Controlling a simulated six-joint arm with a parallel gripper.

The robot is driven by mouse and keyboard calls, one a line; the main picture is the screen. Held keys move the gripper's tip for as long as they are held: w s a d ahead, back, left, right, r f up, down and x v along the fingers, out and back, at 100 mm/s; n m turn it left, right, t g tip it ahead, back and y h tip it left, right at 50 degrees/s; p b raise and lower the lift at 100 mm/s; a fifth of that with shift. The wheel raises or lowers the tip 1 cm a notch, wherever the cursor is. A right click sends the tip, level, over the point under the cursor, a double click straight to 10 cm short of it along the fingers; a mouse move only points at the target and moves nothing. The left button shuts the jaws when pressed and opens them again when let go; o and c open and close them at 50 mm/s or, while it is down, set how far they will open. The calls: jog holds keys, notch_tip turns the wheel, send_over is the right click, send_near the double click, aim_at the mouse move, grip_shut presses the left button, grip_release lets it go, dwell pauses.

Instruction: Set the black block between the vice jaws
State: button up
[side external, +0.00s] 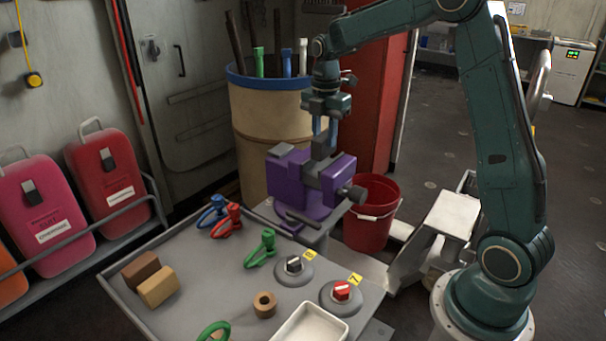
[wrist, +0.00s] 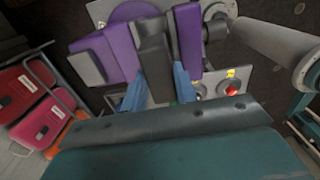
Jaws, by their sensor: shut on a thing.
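The purple vice (side external: 287,180) stands at the far right corner of the grey bench, and it also shows in the wrist view (wrist: 120,45). My gripper (side external: 325,135) points down over the vice. Its blue fingers, seen in the wrist view (wrist: 160,88), are shut on the black block (wrist: 155,62). The block (side external: 321,149) shows just above the vice top in the side view. In the wrist view it lines up with the gap between the purple jaws. Its lower end is hidden, so I cannot tell how deep it sits.
Blue, red and green (side external: 262,248) clamps, two knobs (side external: 341,291), wooden blocks (side external: 158,287) and a white tray (side external: 309,325) are on the bench. A tan barrel (side external: 265,140) stands close behind the vice, and a red bucket (side external: 370,215) to its right.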

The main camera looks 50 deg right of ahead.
jog(key=shift+f, duration=1.6)
dwell(1.0)
jog(key=o, duration=1.2)
jog(key=shift+c, duration=0.2)
notch_tip(320, 180, up, 14)
